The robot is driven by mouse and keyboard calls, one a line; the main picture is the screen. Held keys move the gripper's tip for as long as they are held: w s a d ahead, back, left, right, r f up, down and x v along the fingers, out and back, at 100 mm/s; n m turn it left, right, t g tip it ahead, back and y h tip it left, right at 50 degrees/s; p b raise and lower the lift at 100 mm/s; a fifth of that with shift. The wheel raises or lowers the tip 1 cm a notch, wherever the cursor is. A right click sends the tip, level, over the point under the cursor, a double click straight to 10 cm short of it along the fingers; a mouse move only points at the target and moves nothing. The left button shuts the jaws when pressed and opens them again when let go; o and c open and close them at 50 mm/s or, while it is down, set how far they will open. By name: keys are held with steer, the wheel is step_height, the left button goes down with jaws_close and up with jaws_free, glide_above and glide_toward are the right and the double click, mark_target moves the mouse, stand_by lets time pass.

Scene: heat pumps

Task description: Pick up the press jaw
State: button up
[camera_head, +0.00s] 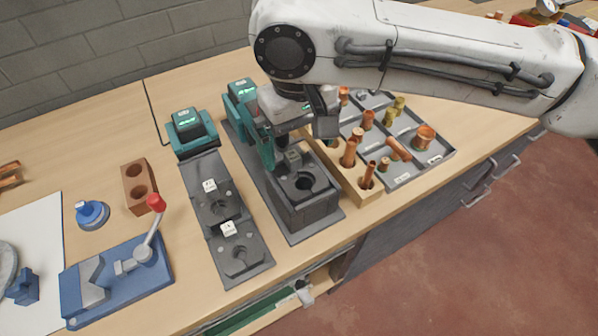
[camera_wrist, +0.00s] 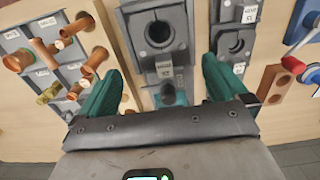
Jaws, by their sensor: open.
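A dark grey press jaw (camera_head: 303,184) with a round hole appears to sit in the block-like holder on the middle base plate. In the wrist view the same round-holed piece (camera_wrist: 158,35) lies ahead of my gripper, with a small numbered tag below it. My gripper (camera_head: 290,147) hangs over the rear part of this holder. I cannot tell whether the fingers touch anything. Two more dark jaw-like pieces with tags (camera_head: 240,253) lie on the plate to the left.
A wooden block (camera_head: 368,194) with copper fittings stands close right of the holder, beside a grey sorting tray (camera_head: 436,153). Teal-topped devices (camera_head: 190,130) stand behind. A blue clamp with red-knobbed lever (camera_head: 118,275) and a brown two-hole block (camera_head: 139,188) are left.

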mark_target(296, 161)
step_height(296, 161, down, 5)
steer(key=shift+s+a+r, duration=0.1)
steer(key=shift+s+a, duration=0.05)
steer(key=shift+c, duration=0.4)
steer(key=c, duration=1.3)
steer(key=shift+r, duration=0.1)
